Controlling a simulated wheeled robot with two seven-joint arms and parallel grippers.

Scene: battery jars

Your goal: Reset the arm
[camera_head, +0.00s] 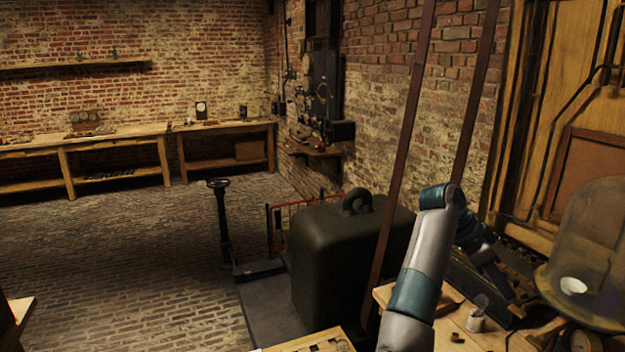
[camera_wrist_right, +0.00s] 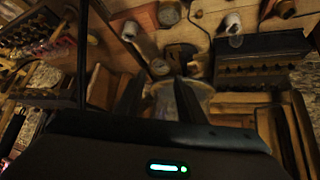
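My right arm (camera_head: 420,270) rises from the bottom of the head view, bends at a raised elbow and reaches down over the wooden bench at the right. My right gripper (camera_head: 504,283) is partly hidden behind the arm and dark bench items there. In the right wrist view, the two dark fingers of the right gripper (camera_wrist_right: 159,92) stand apart with nothing held between them. A pale round object (camera_wrist_right: 168,104) shows beyond the gap. My left gripper is not in view.
A small white jar (camera_head: 476,320) stands on the bench near the right arm. A glass dome (camera_head: 598,235) on a round wooden base is to the right. A large dark weight (camera_head: 330,262) stands left of the arm. The brick floor (camera_head: 120,285) at left is clear.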

